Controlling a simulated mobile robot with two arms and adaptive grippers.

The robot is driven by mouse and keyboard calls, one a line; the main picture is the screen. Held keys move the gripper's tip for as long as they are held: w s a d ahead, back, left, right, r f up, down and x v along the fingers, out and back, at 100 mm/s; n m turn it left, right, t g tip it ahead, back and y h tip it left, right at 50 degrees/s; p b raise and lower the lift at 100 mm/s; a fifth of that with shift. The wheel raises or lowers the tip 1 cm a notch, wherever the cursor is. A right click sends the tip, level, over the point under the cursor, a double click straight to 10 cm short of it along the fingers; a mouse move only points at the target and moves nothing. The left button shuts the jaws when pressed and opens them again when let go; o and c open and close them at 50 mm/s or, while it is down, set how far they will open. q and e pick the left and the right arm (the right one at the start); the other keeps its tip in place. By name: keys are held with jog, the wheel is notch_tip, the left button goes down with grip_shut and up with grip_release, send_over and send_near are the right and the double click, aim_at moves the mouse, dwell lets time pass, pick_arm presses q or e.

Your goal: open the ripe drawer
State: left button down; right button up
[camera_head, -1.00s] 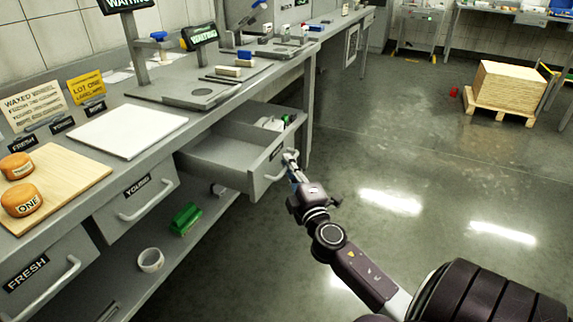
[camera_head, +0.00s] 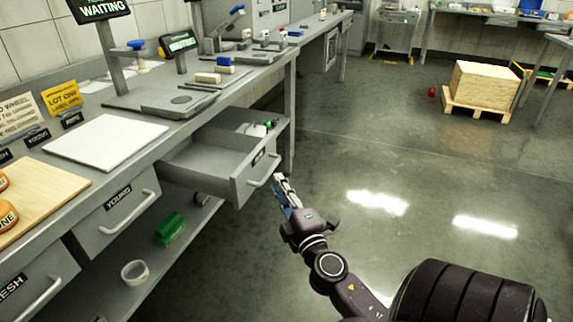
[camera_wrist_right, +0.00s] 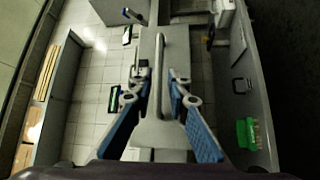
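The ripe drawer (camera_head: 238,185) is a grey drawer standing pulled out from under the counter; its inside looks empty. Its front label is too small to read surely. In the right wrist view the handle (camera_wrist_right: 158,75) runs upright between and beyond the two blue-padded fingers of the right gripper (camera_wrist_right: 157,98). My left gripper is not in view.
The young drawer (camera_head: 118,212) and fresh drawer (camera_head: 35,290) are shut to the left. A white board (camera_head: 105,142) lies on the counter. The floor to the right is clear up to a pallet (camera_head: 488,112).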

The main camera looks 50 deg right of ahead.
jog(key=shift+v, duration=2.7)
